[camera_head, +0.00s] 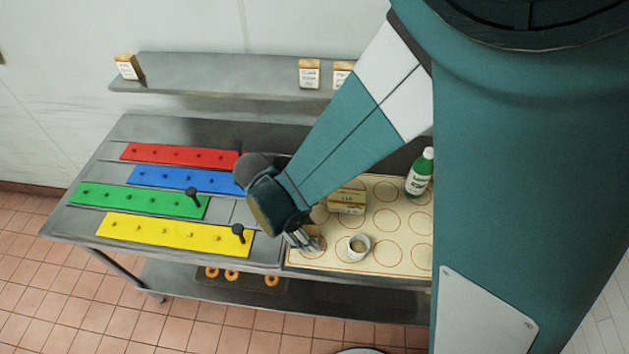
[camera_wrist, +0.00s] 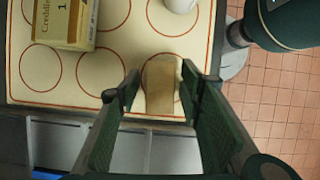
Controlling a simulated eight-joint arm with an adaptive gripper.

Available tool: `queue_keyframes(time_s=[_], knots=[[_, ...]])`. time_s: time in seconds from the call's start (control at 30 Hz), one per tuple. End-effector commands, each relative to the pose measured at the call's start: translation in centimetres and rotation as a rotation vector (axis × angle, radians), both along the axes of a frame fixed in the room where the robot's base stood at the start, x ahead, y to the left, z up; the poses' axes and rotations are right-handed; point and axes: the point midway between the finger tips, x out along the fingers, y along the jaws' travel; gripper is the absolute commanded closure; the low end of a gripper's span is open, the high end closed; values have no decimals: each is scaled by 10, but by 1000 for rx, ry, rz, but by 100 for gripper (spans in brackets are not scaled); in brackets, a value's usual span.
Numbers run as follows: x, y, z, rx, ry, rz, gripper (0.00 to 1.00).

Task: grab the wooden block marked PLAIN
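A tan wooden block (camera_wrist: 162,88) lies on the cream mat (camera_wrist: 20,88), near its left side in the head view. No marking on the block can be read. In the wrist view my gripper (camera_wrist: 158,88) is open, and the block shows between its two fingers. A small gap shows beside the left finger; the right finger is close to the block, and I cannot tell if they touch. In the head view my gripper (camera_head: 303,240) points down over the mat's left front part, and the arm hides most of the block.
A labelled yellowish box (camera_head: 347,200) and a white cup (camera_head: 358,246) stand on the mat, with a green bottle (camera_head: 420,172) farther right. Red (camera_head: 180,155), blue (camera_head: 180,178), green (camera_head: 140,200) and yellow (camera_head: 175,234) strips lie left. A shelf (camera_head: 220,74) holds small labelled blocks.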

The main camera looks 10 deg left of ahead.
Motion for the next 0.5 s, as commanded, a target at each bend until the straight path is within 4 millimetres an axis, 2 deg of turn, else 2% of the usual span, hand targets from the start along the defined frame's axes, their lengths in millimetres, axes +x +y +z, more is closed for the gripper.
queue_keyframes(time_s=[0.07, 0.3, 0.5], knots=[[0, 0, 0, 0, 0, 0, 63], [0, 0, 0, 0, 0, 0, 94], [0, 0, 0, 0, 0, 0, 94]])
